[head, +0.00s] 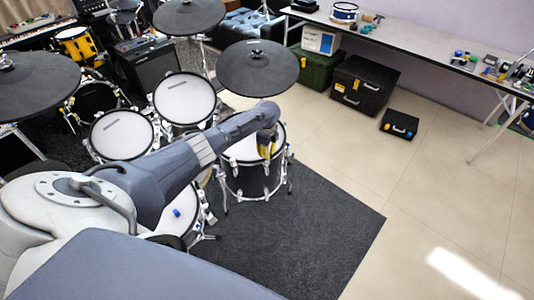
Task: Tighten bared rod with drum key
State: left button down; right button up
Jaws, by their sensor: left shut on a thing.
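My left arm reaches across from the left, and my left gripper (268,149) points down over the floor drum (253,181) at the right of the kit. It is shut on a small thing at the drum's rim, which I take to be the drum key. The key is too small and too covered by the gripper to make out. The drum has a white mesh head, a dark shell and chrome hardware; the arm covers part of its head. I cannot tell the bared rod apart from the other hardware. My right gripper is out of view.
Black cymbal pads (258,68) and other mesh drums (185,98) crowd around the arm. A dark rug (310,225) lies under the kit. Black cases (364,85) and a long table (430,52) with small items stand behind. The tiled floor at right is clear.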

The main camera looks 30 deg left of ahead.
pick_arm(q)
jog(key=m, duration=0.4)
jog(key=shift+m, duration=0.4)
jog(key=shift+n, duration=0.9)
jog(key=shift+r, duration=1.5)
